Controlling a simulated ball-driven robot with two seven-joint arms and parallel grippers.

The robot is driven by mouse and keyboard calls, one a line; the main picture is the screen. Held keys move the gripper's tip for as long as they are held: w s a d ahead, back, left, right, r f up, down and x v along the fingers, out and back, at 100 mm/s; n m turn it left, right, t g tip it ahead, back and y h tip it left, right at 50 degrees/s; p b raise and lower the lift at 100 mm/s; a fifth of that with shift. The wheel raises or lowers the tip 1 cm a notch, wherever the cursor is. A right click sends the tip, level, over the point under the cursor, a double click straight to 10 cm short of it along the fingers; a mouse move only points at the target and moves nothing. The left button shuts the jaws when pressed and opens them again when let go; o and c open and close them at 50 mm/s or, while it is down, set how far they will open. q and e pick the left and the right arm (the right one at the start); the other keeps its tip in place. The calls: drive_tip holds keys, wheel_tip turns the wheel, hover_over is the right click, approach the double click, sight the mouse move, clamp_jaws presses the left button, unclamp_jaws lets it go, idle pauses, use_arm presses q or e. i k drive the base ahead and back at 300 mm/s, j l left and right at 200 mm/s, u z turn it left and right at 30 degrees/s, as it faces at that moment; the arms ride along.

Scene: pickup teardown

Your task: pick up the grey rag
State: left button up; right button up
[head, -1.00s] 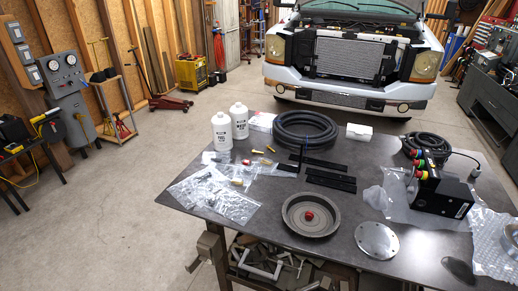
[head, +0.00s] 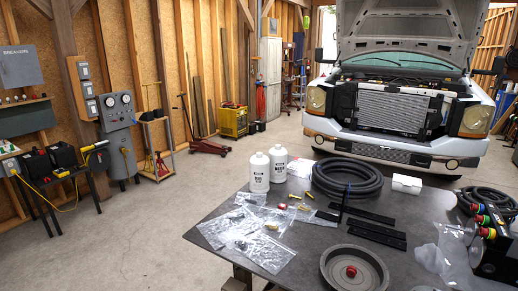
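I cannot make out a grey rag in the head view. The dark table (head: 300,238) in front holds two white bottles (head: 269,170), a coiled black hose (head: 347,178), clear plastic bags (head: 262,228) with small fittings, flat black strips (head: 375,232) and a round grey pan (head: 353,268) with a red piece in it. Neither of my grippers shows in the view.
A white truck (head: 400,110) with its hood up stands behind the table. A red floor jack (head: 208,145), a yellow machine (head: 234,121) and a small cart (head: 154,150) stand along the wooden wall. The concrete floor (head: 130,225) left of the table is clear.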

sight(428, 256)
drive_tip(key=z, duration=1.4)
